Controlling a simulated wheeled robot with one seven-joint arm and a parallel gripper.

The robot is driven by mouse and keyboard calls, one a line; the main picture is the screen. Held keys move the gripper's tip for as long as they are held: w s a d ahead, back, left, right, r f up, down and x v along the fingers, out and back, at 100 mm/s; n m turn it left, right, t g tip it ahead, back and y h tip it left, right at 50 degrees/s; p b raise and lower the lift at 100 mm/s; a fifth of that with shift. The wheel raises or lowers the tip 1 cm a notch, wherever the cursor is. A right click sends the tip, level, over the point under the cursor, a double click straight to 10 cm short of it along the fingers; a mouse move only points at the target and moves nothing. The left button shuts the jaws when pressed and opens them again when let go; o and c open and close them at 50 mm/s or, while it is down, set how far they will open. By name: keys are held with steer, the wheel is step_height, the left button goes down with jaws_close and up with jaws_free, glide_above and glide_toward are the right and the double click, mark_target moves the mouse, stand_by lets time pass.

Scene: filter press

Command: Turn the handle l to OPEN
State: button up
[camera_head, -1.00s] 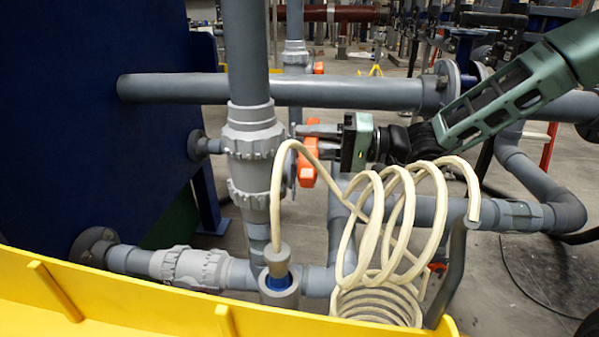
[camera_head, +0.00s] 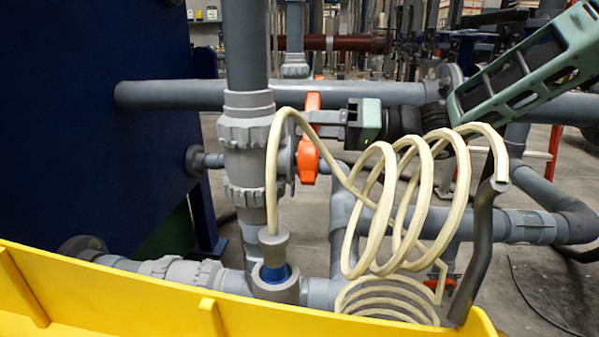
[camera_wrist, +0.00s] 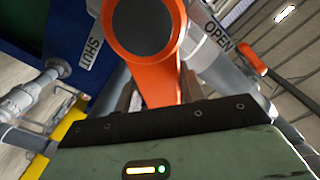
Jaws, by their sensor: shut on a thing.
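The orange handle (camera_head: 309,150) sits on the right side of the grey valve body (camera_head: 246,150) on the vertical pipe. It stands roughly upright in the head view. In the wrist view the orange handle (camera_wrist: 147,45) has a round grey-capped hub, and its arm runs down between my jaws. A SHUT label (camera_wrist: 91,53) is left of the hub and an OPEN label (camera_wrist: 219,38) is right of it. My gripper (camera_head: 320,124) reaches in from the right and is shut on the handle. The fingertips are partly hidden in the wrist view.
A coiled cream hose (camera_head: 400,205) stands in front of my gripper. A yellow rail (camera_head: 110,300) crosses the foreground. A dark blue panel (camera_head: 70,130) fills the left. A horizontal grey pipe (camera_head: 180,94) runs behind the valve. Another orange handle (camera_wrist: 250,57) shows in the wrist view.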

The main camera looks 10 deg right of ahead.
mark_target(310, 135)
steer(key=shift+s+a+r+n+b, duration=0.2)
steer(key=shift+s+n+b, duration=0.15)
steer(key=shift+n, duration=0.35)
steer(key=shift+s+a+n+b, duration=0.1)
steer(key=shift+s+n+b, duration=0.35)
steer(key=shift+n+b, duration=0.6)
steer(key=shift+s+a+r+n+b, duration=0.15)
steer(key=shift+s+r+n+b, duration=0.25)
steer(key=shift+n+b, duration=0.45)
steer(key=shift+s+a+f+n+b, duration=0.15)
steer(key=shift+s+f+n+b, duration=0.25)
steer(key=shift+n+b, duration=0.55)
steer(key=n+b, duration=0.1)
steer(key=s+b, duration=0.1)
steer(key=b, duration=0.1)
steer(key=shift+a+r+n, duration=0.2)
steer(key=shift+r+n, duration=0.05)
steer(key=shift+n, duration=0.1)
steer(key=o, duration=1.1)
steer(key=shift+s+r, duration=0.15)
steer(key=shift+o, duration=0.2)
steer(key=shift+d, duration=0.1)
